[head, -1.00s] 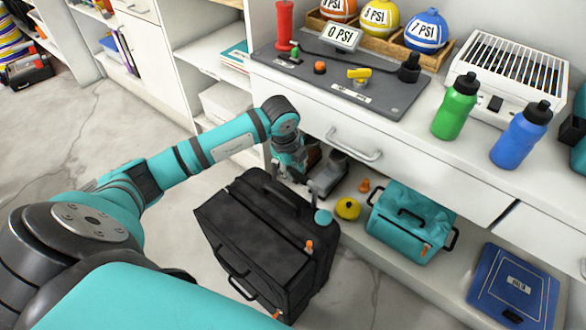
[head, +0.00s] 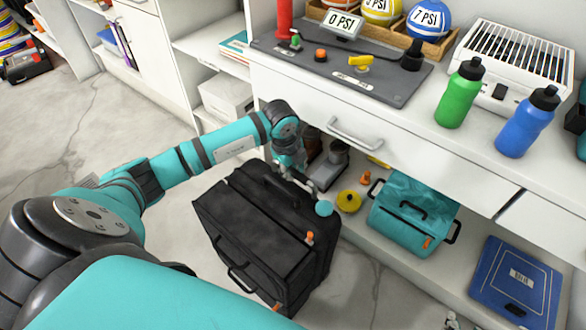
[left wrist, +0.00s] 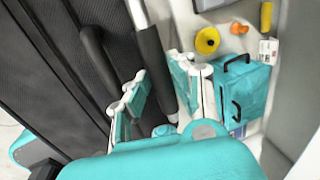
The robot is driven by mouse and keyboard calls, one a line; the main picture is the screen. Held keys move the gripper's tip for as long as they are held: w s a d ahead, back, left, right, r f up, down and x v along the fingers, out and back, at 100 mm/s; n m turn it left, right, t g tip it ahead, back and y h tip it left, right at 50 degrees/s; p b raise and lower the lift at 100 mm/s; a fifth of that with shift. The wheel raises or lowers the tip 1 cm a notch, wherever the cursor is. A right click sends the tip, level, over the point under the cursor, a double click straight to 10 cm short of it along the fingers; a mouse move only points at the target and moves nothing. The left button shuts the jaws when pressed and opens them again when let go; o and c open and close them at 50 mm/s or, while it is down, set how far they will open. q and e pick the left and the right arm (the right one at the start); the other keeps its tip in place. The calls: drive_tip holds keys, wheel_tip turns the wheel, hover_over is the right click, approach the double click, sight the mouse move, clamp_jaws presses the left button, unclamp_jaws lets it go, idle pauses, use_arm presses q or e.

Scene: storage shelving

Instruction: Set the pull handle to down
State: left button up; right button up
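A black suitcase (head: 235,225) stands on the floor in front of the shelf, with a dark carry handle on top. In the left wrist view the suitcase (left wrist: 45,60) fills the left side. A grey and dark bar (left wrist: 151,55), which looks like its pull handle, runs beside it. My left gripper (left wrist: 160,88) has its teal-padded fingers apart, one on each side of the bar; I cannot tell whether they touch it. In the head view my left gripper (head: 297,172) is over the suitcase's shelf-side edge, and largely hides the bar.
The lower shelf holds a teal bag (head: 405,225), a yellow round object (head: 348,201) and a blue case (head: 515,285). The countertop above holds green (head: 460,95) and blue bottles (head: 527,123). Floor at left is clear.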

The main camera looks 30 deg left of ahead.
use_arm(q)
drive_tip(key=o, duration=0.5)
drive_tip(key=shift+f, duration=0.3)
drive_tip(key=shift+r, duration=0.1)
drive_tip(key=v, duration=1.2)
